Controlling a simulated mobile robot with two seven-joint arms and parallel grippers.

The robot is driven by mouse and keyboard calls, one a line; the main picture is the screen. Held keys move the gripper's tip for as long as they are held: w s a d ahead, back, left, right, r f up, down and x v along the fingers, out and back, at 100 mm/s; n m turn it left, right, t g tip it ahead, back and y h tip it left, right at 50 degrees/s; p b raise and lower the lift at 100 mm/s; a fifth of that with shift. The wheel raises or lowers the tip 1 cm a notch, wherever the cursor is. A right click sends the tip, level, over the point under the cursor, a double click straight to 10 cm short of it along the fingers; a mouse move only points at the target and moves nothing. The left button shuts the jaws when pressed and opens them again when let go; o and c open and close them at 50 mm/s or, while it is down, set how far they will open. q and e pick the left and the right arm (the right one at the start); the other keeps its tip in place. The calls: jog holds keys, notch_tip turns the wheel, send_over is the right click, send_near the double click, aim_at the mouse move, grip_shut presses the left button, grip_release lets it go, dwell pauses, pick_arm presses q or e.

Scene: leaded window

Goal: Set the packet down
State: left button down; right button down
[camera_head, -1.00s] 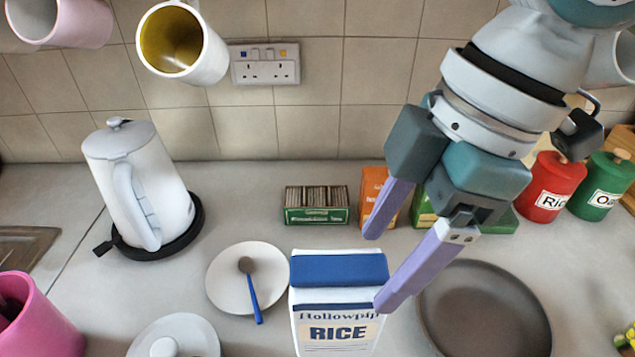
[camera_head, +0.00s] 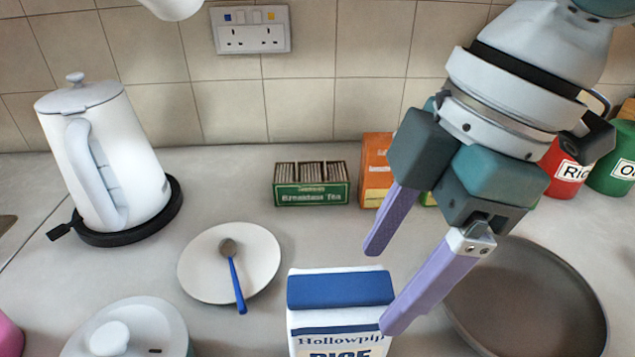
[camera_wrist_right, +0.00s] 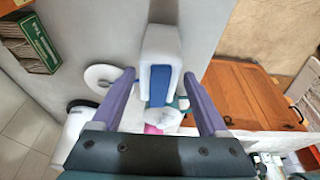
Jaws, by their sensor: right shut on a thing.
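The packet is a white rice carton with a blue top band (camera_head: 340,290), low in the middle of the head view, its lower part cut off. It also shows between the fingers in the right wrist view (camera_wrist_right: 160,55). My right gripper (camera_head: 382,290) comes down from the upper right, its purple fingers shut on the packet's sides near its right end. Both fingers also show in the right wrist view (camera_wrist_right: 159,78). The packet's base is out of sight, so I cannot tell whether it touches the counter. My left gripper is not in view.
A white plate (camera_head: 205,275) with a blue-handled spoon (camera_head: 235,280) lies left of the packet. A tea box (camera_head: 312,195), orange box (camera_head: 376,160) and kettle (camera_head: 105,160) stand behind.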

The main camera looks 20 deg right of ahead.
grip_release()
jog(key=shift+f, duration=0.1)
jog(key=w+p+v, duration=0.1)
jog(key=v, duration=1.1)
jog(key=shift+s, duration=0.45)
